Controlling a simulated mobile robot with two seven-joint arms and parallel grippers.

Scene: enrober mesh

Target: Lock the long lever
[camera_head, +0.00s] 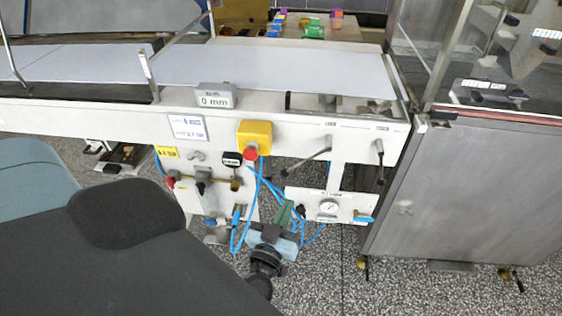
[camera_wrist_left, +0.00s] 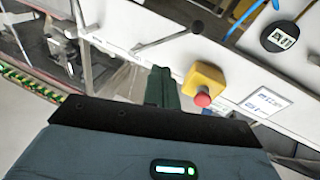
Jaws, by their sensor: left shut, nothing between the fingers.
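Two dark-handled levers sit on the front of the white conveyor frame; I cannot tell for sure which is the long lever. One lever (camera_head: 308,160) slants down to the left from its pivot, and also shows in the left wrist view (camera_wrist_left: 165,41). My right gripper is not in view.
A yellow box with a red button (camera_head: 255,139) is left of the slanted lever. Blue hoses (camera_head: 258,195) hang close to my left gripper. A gauge panel (camera_head: 328,207) is just right of it. A steel cabinet (camera_head: 462,185) closes off the right side.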

